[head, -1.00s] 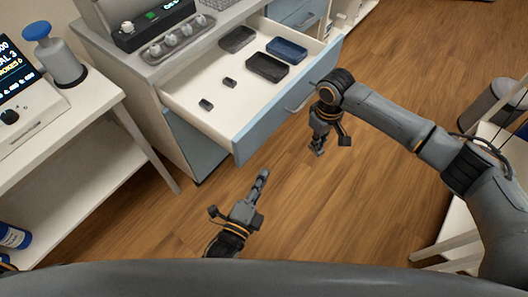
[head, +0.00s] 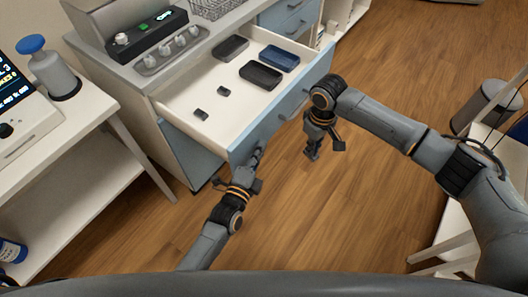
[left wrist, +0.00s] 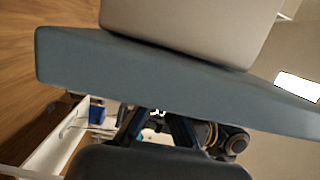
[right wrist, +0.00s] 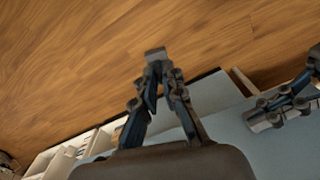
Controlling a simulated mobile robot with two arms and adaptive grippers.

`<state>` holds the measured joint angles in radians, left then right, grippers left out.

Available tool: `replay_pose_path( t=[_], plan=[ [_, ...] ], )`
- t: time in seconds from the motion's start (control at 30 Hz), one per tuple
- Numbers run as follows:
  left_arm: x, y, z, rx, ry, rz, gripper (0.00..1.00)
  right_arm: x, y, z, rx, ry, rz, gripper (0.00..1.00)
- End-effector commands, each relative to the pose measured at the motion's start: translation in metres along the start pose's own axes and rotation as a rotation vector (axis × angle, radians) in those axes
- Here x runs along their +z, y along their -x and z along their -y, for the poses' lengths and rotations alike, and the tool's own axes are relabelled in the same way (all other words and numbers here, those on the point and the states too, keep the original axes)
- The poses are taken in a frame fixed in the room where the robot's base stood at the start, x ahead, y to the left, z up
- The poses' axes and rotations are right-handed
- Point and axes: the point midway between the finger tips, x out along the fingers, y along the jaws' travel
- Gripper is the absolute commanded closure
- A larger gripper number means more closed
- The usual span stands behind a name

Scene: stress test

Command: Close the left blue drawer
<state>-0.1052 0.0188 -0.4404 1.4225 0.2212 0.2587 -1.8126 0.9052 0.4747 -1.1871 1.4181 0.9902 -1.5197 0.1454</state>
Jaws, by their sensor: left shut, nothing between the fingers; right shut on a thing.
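The blue-fronted drawer (head: 270,124) is pulled out of the white cabinet, its interior showing from above. It holds dark trays (head: 261,75), a blue tray (head: 279,58) and small dark pieces (head: 201,115). My left gripper (head: 257,154) is shut and empty, with its tips at the near-left end of the drawer front; I cannot tell whether they touch. The blue front (left wrist: 170,80) spans the left wrist view above the fingers. My right gripper (head: 312,152) is to the right of the drawer front, pointing down. Its fingertips meet around something small (right wrist: 155,54) that I cannot identify.
A control box (head: 147,34) and a tray of round knobs (head: 172,52) are on the cabinet top. A white side table (head: 95,125) with a blue-topped bottle (head: 50,70) stands at left. A grey bin (head: 487,108) is at right. Wood floor (head: 330,215) is clear in front.

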Motion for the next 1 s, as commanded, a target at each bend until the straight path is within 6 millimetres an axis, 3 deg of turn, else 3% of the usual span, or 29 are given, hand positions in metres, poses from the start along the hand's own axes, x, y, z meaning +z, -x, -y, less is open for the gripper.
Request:
replay_pose_path(
  t=[0.3,0.47,0.67,1.0],
  plan=[
    [0.001,0.0,0.0,0.0,0.0,0.0,1.0,0.0,0.0,0.0,0.0,0.0,0.0,1.0],
    [0.012,-0.003,0.0,0.0,-0.003,0.0,1.0,0.0,-0.001,0.0,0.0,0.0,0.0,1.0],
    [0.046,-0.012,0.0,-0.003,-0.007,0.001,1.0,0.0,-0.006,0.0,0.0,0.0,0.0,1.0],
    [0.136,-0.034,-0.002,-0.002,-0.01,0.003,1.0,0.0,-0.026,0.0,0.0,0.0,0.0,1.0]
  ],
)
